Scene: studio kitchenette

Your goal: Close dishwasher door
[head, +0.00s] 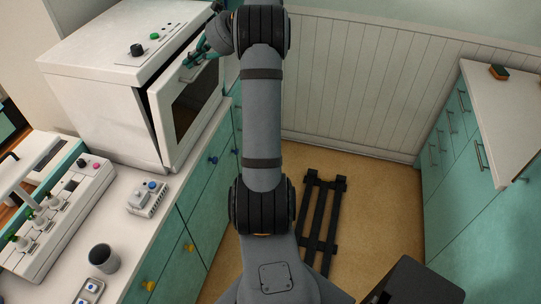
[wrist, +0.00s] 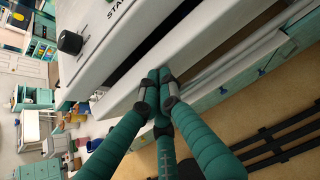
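The dishwasher (head: 95,100) is a white box on the counter at the left of the head view. Its door (head: 167,135) has a dark window and stands partly open, with a dark gap along its near side and top. In the wrist view the door (wrist: 125,98) crosses in front of my gripper, with a dark gap between it and the body. My gripper (wrist: 160,75) has its teal fingertips together at the door's outer top edge, with nothing visible between them. They look in contact or very near. In the head view my gripper (head: 195,57) is partly hidden by my arm.
A panel with several knobs (head: 60,215), a small white device (head: 147,198) and a grey cup (head: 104,257) stand on the left counter. A black rack (head: 321,225) lies on the floor. A right counter (head: 505,110) holds a sponge-like block (head: 499,72). Floor between the counters is otherwise mostly clear.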

